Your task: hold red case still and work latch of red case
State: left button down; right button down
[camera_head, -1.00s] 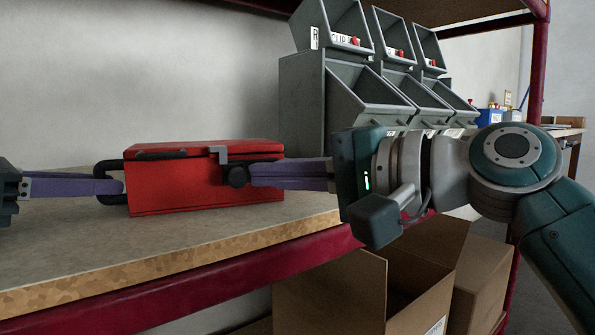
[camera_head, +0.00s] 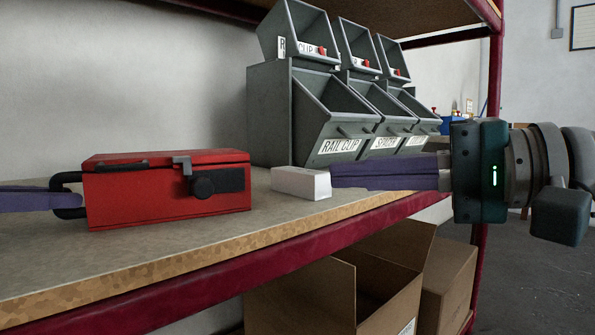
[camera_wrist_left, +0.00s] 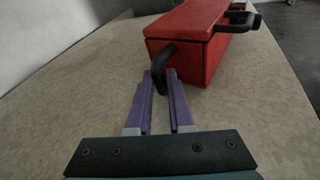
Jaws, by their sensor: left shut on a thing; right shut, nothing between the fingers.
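The red case (camera_head: 130,200) stands upright on the shelf board, its lid down. The case's black side handle (camera_head: 68,178) is between the purple fingers of my left gripper (camera_head: 58,200). In the left wrist view, my left gripper (camera_wrist_left: 163,85) is shut on this handle (camera_wrist_left: 163,66) beside the red case (camera_wrist_left: 200,45). My right gripper (camera_head: 335,175) is shut and empty, to the right of the case and apart from it.
A small white block (camera_head: 300,183) lies by my right fingertips; I cannot tell if they touch. Grey labelled bins (camera_head: 285,120) stand behind. The shelf's front edge (camera_head: 200,255) runs below the case, with open cardboard boxes (camera_head: 385,280) underneath. Bare board lies before the case.

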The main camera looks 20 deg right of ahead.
dwell(0.4)
pick_arm(q)
jog(key=c, duration=0.7)
grip_release()
jog(key=shift+c, duration=0.2)
jog(key=shift+a, duration=0.1)
jog(key=shift+p+v, duration=0.75)
jog(key=shift+v, duration=0.3)
jog(key=shift+p+v, duration=0.55)
jog(key=shift+v, duration=1.9)
jog(key=shift+r, duration=0.1)
